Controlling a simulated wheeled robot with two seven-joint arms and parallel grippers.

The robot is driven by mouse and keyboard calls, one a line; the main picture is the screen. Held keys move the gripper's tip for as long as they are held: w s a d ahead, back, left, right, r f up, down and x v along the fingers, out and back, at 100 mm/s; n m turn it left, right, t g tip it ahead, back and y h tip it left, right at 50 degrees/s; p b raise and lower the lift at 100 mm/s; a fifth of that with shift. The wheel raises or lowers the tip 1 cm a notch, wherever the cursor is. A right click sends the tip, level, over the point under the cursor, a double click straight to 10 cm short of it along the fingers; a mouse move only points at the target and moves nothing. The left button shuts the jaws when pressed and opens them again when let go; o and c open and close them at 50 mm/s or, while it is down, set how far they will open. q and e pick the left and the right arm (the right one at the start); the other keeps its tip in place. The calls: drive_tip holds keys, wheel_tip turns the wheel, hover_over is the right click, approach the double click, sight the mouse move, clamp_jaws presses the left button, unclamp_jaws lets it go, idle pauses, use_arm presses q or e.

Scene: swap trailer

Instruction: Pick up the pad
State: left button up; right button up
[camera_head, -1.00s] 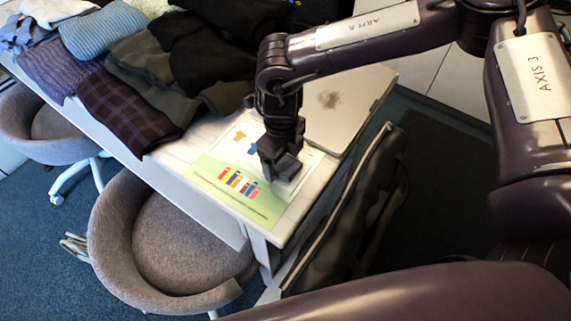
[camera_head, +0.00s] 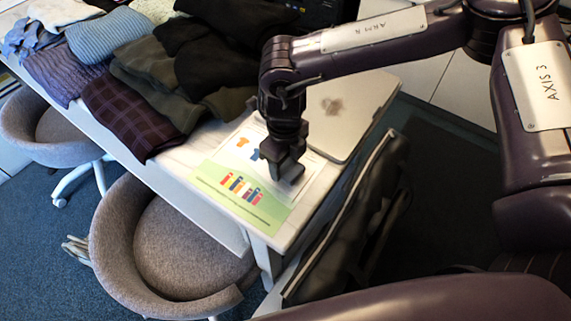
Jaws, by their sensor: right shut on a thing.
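The pad looks like a flat printed sheet (camera_head: 215,182) on the white table's near right corner, with a green lower part, coloured bars and small shirt pictures above. My right gripper (camera_head: 286,176) points down at the pad's right side and is shut on it. The fingers hide part of the pad's right side, and the exact grip is hard to see. The pad looks flat on the tabletop or very close to it; I cannot tell whether there is a gap. My left gripper is not in view.
A closed silver laptop (camera_head: 345,105) lies right behind the pad. Folded clothes (camera_head: 135,115) cover the table to the left. A grey chair (camera_head: 170,245) stands at the front edge, and a dark bag (camera_head: 355,215) is against the right side. A narrow bare strip of table (camera_head: 300,215) borders the pad.

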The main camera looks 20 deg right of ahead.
sight(285, 166)
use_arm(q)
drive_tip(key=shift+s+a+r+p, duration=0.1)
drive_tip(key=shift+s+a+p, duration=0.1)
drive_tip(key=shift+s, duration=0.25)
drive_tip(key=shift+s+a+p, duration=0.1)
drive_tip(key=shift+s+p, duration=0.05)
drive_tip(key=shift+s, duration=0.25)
use_arm(e)
wheel_tip(285, 166, up, 19)
